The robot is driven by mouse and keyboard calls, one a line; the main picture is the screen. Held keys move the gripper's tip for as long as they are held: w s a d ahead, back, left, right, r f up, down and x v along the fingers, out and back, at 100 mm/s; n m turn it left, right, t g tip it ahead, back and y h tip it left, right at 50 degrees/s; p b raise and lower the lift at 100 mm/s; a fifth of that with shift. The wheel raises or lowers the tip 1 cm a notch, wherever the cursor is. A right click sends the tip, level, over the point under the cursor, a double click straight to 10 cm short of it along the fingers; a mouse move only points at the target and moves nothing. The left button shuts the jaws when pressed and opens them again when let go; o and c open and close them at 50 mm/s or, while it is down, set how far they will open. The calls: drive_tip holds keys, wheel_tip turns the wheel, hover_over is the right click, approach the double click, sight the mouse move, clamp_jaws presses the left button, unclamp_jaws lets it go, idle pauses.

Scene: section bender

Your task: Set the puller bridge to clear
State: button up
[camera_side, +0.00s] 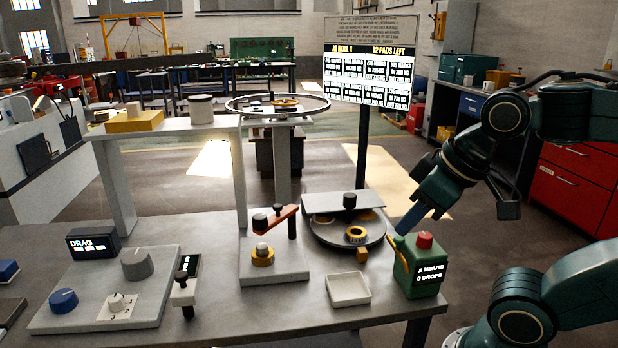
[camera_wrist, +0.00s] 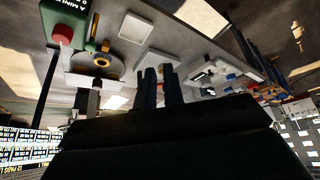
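A grey bridge-like plate with a black knob (camera_side: 348,201) lies across the dark round table (camera_side: 372,238) on the bench; no label marks it as the puller bridge. A yellow ring (camera_side: 356,233) sits on that round table, and it also shows in the wrist view (camera_wrist: 106,62). My gripper (camera_side: 407,222) points down at the right, beside the green box with a red knob (camera_side: 424,240), above the bench. In the wrist view my gripper's fingers (camera_wrist: 158,85) stand close together, with nothing seen between them; whether they touch is unclear.
A white tray (camera_side: 348,289) stands in front of the round table. A grey gantry (camera_side: 180,126) rises at the left, above a control panel with knobs (camera_side: 110,290). A sign board (camera_side: 370,75) stands behind.

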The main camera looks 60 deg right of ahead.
drive_tip(key=shift+w+r, duration=0.15)
drive_tip(key=shift+w, duration=0.1)
clamp_jaws()
drive_tip(key=w+d+r+m, duration=0.1)
drive_tip(key=w+r, duration=0.3)
drive_tip(key=w, duration=0.5)
drive_tip(key=m+g+h, duration=0.2)
drive_tip(key=m, duration=0.2)
hover_over(277, 213)
drive_tip(key=w+a, duration=0.3)
drive_tip(key=a, duration=0.2)
wheel_tip(277, 213, down, 7)
drive_tip(key=shift+d+r, duration=0.15)
drive_tip(key=shift+d, duration=0.1)
wheel_tip(277, 213, down, 10)
drive_tip(key=shift+s+a+r, duration=0.15)
drive_tip(key=shift+s+r, duration=0.05)
drive_tip(key=shift+s, duration=0.15)
